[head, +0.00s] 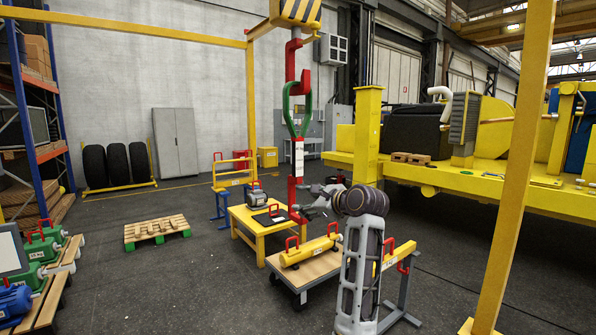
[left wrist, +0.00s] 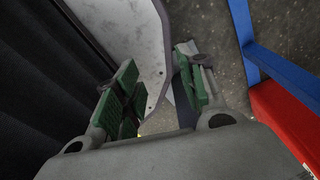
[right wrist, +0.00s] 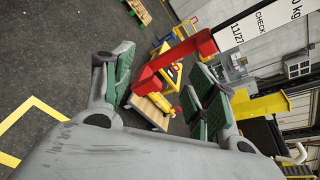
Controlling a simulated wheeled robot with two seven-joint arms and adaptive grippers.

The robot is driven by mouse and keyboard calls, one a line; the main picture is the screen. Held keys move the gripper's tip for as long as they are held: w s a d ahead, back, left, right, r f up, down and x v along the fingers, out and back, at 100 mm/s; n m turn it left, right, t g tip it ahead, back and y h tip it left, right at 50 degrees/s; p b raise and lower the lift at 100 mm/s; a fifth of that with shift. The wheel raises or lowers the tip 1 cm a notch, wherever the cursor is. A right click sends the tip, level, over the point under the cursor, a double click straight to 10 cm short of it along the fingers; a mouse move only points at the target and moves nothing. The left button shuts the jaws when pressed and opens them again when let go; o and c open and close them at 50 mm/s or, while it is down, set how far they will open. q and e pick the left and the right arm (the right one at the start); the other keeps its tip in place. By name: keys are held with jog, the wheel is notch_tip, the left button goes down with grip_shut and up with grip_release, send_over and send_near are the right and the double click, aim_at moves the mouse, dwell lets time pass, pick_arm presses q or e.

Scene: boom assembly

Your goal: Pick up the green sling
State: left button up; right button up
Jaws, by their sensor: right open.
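The green sling (head: 297,110) is a loop hanging from a red hook (head: 293,65) under the yellow-striped hoist block (head: 296,12). Below it hangs a red bar (head: 293,192) with a white label (head: 298,158). My right gripper (head: 305,207) is beside the lower end of this bar, well below the sling. In the right wrist view, my right gripper (right wrist: 163,65) is open, and the red bar (right wrist: 172,60) shows between its fingers; contact cannot be told. The sling does not show there. My left gripper (left wrist: 158,80) is open in the left wrist view, with no object gripped.
A yellow table (head: 246,222) and a cart (head: 296,277) bearing a yellow cylinder (head: 311,250) stand below the hoist. A pallet (head: 157,230) lies at the left. Clear floor surrounds it.

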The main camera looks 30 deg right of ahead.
aim_at(300, 149)
pick_arm(q)
jog(key=shift+s+a, duration=0.45)
jog(key=shift+a, duration=0.35)
pick_arm(e)
jog(key=s+d+r+m+t, duration=0.1)
jog(key=d+r+m, duration=0.1)
jog(key=r, duration=0.5)
jog(key=s+d+r+m+t, duration=0.1)
jog(key=s+r+m+t, duration=0.1)
jog(key=r+m, duration=0.3)
notch_tip(300, 149, up, 2)
jog(key=shift+d+r+y, duration=0.2)
jog(key=shift+d+y, duration=0.1)
jog(key=shift+d, duration=0.05)
pick_arm(q)
jog(key=shift+d, duration=0.1)
pick_arm(e)
jog(key=shift+w, duration=0.1)
jog(key=shift+w, duration=0.1)
pick_arm(q)
jog(key=shift+r+p, duration=1.05)
jog(key=shift+p, duration=0.05)
pick_arm(e)
jog(key=shift+w+a, duration=0.15)
jog(key=shift+w, duration=1.95)
jog(key=shift+w+a, duration=0.15)
jog(key=shift+w, duration=1.9)
